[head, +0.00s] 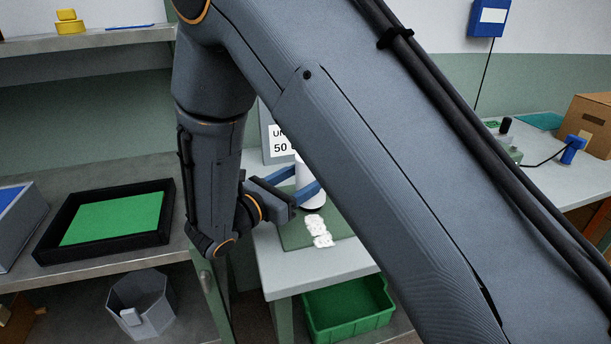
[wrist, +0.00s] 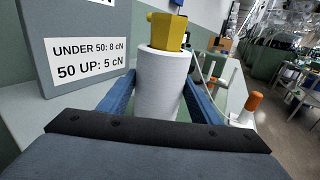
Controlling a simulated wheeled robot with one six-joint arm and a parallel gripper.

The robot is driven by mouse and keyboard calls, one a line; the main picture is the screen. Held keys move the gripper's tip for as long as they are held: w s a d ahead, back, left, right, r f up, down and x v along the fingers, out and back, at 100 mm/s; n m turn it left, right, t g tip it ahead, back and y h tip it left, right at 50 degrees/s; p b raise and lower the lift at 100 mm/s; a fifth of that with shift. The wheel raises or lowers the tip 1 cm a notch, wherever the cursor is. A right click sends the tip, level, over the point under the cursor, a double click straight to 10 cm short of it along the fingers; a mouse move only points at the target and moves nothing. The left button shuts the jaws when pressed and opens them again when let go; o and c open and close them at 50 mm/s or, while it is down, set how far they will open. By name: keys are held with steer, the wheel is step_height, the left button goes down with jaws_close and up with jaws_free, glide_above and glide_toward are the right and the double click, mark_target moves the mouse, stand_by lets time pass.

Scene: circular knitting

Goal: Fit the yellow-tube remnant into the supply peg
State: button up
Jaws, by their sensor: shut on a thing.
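My gripper (wrist: 158,88) has its blue fingers closed on both sides of the yellow-tube remnant (wrist: 163,75), a white wound package with a yellow tube end (wrist: 167,32) sticking up from its top. The remnant looks upright in the wrist view. In the head view, the remnant (head: 312,190) shows partly behind my arm, between the blue fingers of my gripper (head: 308,182), over the green mat. Whether its base touches the mat is unclear. I cannot identify the supply peg for certain; white posts with orange tops (wrist: 254,101) stand to the right in the wrist view.
A sign (wrist: 92,62) stands left of the remnant. Crumpled white pieces (head: 318,230) lie on the green mat (head: 293,236) of a pale table. A black tray with a green base (head: 116,219) is at left; a green crate (head: 348,308) and grey bin (head: 143,303) are below.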

steer(key=shift+f+b, duration=0.3)
steer(key=shift+f, duration=0.3)
steer(key=o, duration=1.2)
steer(key=shift+c, duration=0.2)
steer(key=b+v, duration=0.1)
steer(key=v, duration=0.6)
steer(key=shift+s+a, duration=0.25)
steer(key=shift+s, duration=0.05)
